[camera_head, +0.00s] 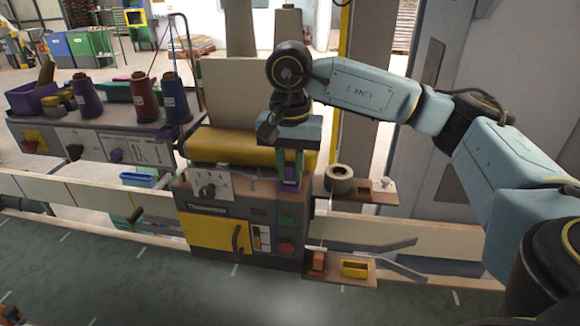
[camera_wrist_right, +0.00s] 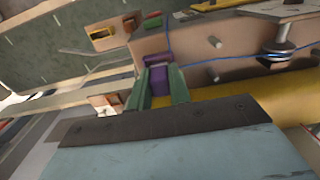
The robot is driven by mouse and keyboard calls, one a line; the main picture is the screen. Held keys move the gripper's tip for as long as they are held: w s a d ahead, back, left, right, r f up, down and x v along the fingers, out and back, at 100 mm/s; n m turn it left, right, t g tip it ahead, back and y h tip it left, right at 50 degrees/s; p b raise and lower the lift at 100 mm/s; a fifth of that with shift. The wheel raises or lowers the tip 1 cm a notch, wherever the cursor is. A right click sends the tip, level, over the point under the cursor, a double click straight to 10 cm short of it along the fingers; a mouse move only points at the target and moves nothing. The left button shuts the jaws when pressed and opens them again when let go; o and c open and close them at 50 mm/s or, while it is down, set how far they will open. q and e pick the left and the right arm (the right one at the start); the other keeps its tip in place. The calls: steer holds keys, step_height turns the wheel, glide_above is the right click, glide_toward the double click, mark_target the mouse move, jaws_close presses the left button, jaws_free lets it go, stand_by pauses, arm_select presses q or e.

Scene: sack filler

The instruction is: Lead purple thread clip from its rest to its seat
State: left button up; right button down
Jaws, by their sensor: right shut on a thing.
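My right gripper (camera_head: 289,172) hangs over the front of the grey sewing machine (camera_head: 247,215), just below its yellow arm cover. Its green fingers are shut on the purple thread clip (camera_head: 290,184). In the right wrist view the purple clip (camera_wrist_right: 158,80) sits between the two green fingers (camera_wrist_right: 158,88), held away from the machine's panel.
A small shelf with a grey roll (camera_head: 339,179) juts out right of the gripper. A lower shelf holds an orange block (camera_head: 318,262) and a yellow tray (camera_head: 354,268). Purple, red and blue thread cones (camera_head: 145,100) stand on the bench at left. A blue thread (camera_wrist_right: 225,58) crosses the wrist view.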

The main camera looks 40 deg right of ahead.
steer(key=c, duration=1.2)
jaws_free()
steer(key=shift+r, duration=0.15)
step_height(320, 180, up, 6)
steer(key=shift+f, duration=0.2)
step_height(320, 180, up, 8)
steer(key=p, duration=0.2)
steer(key=shift+f, duration=0.2)
steer(key=shift+f, duration=0.1)
